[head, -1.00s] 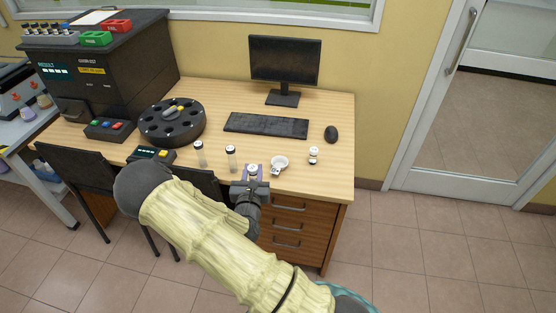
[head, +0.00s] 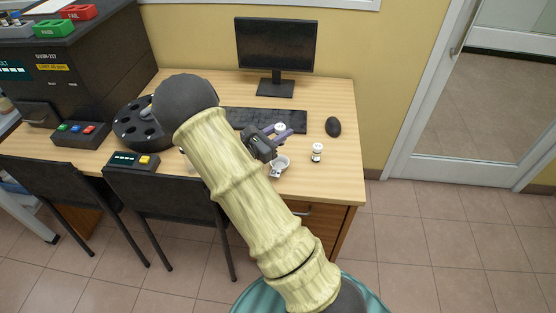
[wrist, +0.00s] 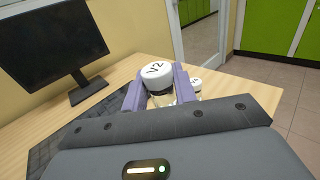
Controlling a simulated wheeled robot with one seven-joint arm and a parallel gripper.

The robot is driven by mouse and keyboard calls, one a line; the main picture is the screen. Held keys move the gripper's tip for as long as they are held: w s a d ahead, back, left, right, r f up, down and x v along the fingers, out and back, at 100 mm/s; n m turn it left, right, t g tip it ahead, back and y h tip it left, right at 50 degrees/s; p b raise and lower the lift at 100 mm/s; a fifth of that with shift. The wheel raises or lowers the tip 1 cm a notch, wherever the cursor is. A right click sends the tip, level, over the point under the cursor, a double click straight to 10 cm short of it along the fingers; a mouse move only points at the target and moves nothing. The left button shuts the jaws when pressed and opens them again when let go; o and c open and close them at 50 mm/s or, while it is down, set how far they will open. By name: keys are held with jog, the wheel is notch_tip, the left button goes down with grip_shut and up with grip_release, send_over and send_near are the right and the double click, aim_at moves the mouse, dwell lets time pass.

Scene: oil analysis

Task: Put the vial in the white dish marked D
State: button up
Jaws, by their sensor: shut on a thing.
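My gripper (head: 283,132) is shut on a vial with a white cap (head: 280,126). In the wrist view the cap (wrist: 157,70) reads "V2", and the vial is held upright between the purple-grey fingers. A small white dish (head: 281,165) sits on the desk just in front of and below the gripper in the head view. Its marking is too small to read. The dish is not visible in the wrist view. I cannot tell how high the held vial is above the desk.
Another white-capped vial (head: 317,152) stands right of the dish. My arm hides part of the desk.

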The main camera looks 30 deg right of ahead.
send_over(280, 166)
jog(key=shift+a+f, duration=0.1)
jog(key=shift+f, duration=3.05)
jog(key=shift+f+b, duration=0.35)
jog(key=shift+f, duration=1.55)
jog(key=shift+f, duration=0.2)
jog(key=o, duration=1)
jog(key=shift+c, duration=0.2)
